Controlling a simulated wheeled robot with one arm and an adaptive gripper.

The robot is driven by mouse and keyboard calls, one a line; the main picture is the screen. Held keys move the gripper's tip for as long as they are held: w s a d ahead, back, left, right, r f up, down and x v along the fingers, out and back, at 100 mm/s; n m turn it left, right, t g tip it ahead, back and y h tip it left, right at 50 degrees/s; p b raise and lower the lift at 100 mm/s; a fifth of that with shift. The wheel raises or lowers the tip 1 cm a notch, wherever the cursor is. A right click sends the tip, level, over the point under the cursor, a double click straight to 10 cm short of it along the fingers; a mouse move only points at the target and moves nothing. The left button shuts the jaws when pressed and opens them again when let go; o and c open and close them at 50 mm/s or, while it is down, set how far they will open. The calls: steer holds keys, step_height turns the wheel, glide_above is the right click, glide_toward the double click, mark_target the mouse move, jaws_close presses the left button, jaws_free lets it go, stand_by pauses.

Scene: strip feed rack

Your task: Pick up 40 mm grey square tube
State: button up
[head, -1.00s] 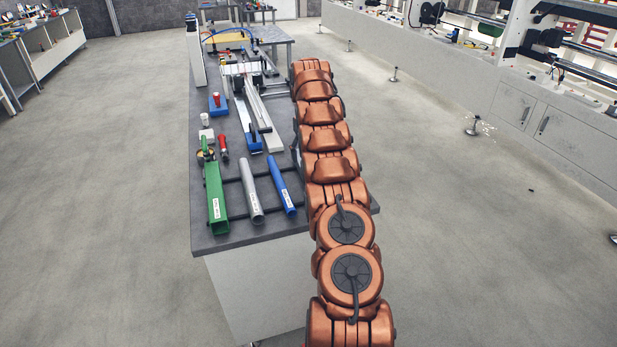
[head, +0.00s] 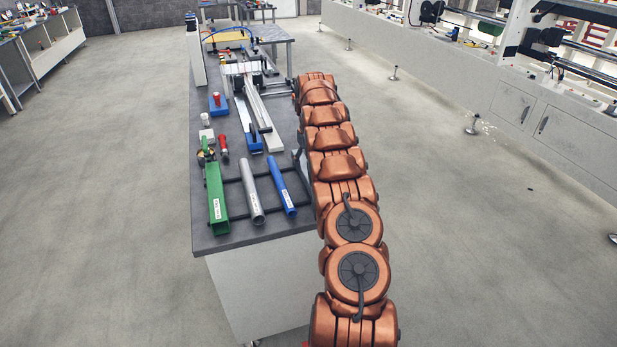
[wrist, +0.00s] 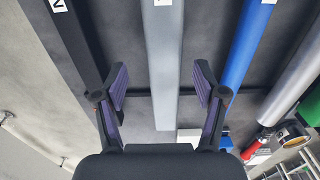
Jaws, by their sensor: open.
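The grey square tube (wrist: 164,60) runs down the middle of the wrist view, a flat grey bar with a white label at the top edge. My gripper (wrist: 161,82) is open, with one purple-padded finger on each side of the tube in the picture. Gaps show between the tube and both fingers. I cannot tell how far the fingertips are above it. In the head view this tube and my gripper are not visible; my own arm covers that side of the bench.
A dark labelled tube (wrist: 68,45) lies left of the grey one and a blue tube (wrist: 246,50) right of it. Farther right are a silver round tube (wrist: 293,85) and a green tube (head: 217,200). A dark rack bar (wrist: 140,93) crosses beneath. The bench (head: 232,241) holds several other items behind.

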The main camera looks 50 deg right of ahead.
steer(key=shift+s+a+f+p, duration=0.15)
steer(key=shift+f+p, duration=0.15)
steer(key=shift+f, duration=0.15)
steer(key=shift+a+f+p, duration=0.15)
steer(key=shift+f+p, duration=0.15)
steer(key=shift+f, duration=0.15)
steer(key=shift+f+p, duration=0.45)
steer(key=shift+f, duration=0.9)
steer(key=shift+a, duration=0.1)
jaws_close()
